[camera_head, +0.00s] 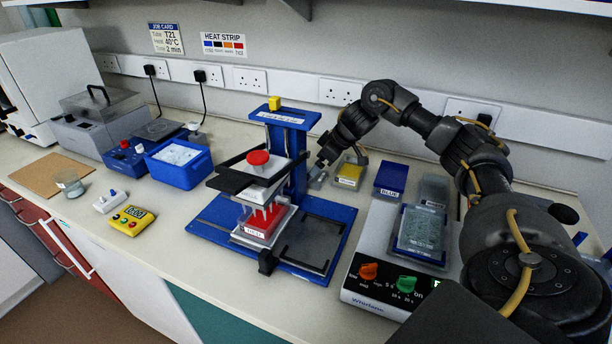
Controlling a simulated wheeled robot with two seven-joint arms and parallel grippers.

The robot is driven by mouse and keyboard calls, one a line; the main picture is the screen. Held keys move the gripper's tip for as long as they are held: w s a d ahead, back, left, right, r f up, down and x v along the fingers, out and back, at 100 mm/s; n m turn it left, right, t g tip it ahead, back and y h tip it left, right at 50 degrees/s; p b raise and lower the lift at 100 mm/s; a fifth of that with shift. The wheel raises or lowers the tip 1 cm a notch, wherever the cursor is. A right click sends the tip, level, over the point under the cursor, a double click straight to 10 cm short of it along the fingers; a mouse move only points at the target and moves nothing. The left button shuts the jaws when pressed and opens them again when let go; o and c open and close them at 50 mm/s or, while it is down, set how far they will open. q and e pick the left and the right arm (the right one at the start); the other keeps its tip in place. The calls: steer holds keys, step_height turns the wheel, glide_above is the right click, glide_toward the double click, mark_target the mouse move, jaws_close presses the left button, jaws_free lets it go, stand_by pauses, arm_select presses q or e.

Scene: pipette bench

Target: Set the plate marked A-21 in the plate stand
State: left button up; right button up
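A clear many-welled plate (421,229) lies on top of the white shaker (367,297) at the right. I cannot read A-21 on any plate. A blue bench stand (298,167) with an upright column stands in the middle; its base has a dark flat pad (309,244) at the right, with nothing on it. I cannot tell which thing is the plate stand. My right gripper (317,177) reaches in from the right, just right of the blue column, apart from the clear plate. Its fingers are too small to tell open from shut. My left gripper is not in view.
A red-topped rack (264,228) sits under the stand's black-armed carriage. A blue ice tub (180,166), yellow timer (132,221) and grey bath (92,128) stand left. A yellow box (350,174) and blue box (390,178) stand behind the shaker.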

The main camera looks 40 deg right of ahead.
steer(key=x, duration=0.2)
steer(key=p+x, duration=0.1)
steer(key=x, duration=0.1)
steer(key=shift+w+a, duration=0.15)
steer(key=shift+w, duration=0.3)
steer(key=shift+w+f, duration=0.1)
steer(key=shift+f, duration=0.2)
steer(key=shift+c, duration=0.3)
steer(key=c, duration=1)
steer(key=shift+r, duration=0.1)
